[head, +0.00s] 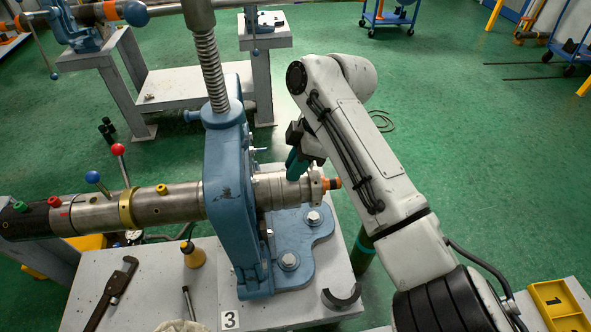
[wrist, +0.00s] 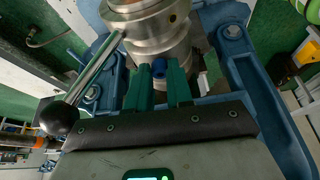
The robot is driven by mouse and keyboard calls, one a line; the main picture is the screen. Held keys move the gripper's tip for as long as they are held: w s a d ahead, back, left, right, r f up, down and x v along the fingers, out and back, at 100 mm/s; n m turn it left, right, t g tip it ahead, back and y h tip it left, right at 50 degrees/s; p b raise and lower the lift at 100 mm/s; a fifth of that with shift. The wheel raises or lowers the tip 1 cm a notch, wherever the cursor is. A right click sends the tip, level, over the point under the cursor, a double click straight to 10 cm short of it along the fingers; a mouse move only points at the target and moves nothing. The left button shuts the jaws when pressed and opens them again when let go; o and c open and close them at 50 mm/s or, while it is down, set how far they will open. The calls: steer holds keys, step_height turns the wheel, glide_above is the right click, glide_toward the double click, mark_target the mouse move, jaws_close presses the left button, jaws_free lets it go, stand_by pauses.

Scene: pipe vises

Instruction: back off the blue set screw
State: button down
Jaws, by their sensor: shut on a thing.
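The blue set screw (wrist: 159,68) shows in the wrist view as a small blue head against the steel collar (wrist: 160,38). My gripper (wrist: 158,82) has its two green fingers on either side of the screw head, shut on it. In the head view my gripper (head: 295,172) reaches down from the right to the steel collar (head: 275,190) on the right side of the blue vise frame (head: 230,190). The set screw is hidden there behind the fingers. How far it sticks out cannot be told.
A lever with a black ball (wrist: 58,118) stands left of my fingers in the wrist view. The pipe (head: 165,207) carries coloured knobs and levers.

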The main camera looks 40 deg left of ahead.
steer(key=shift+f+n+b, duration=0.15)
steer(key=shift+n+b, duration=0.2)
steer(key=shift+n, duration=0.25)
steer(key=c, duration=1)
jaws_free()
steer(key=shift+r, duration=0.2)
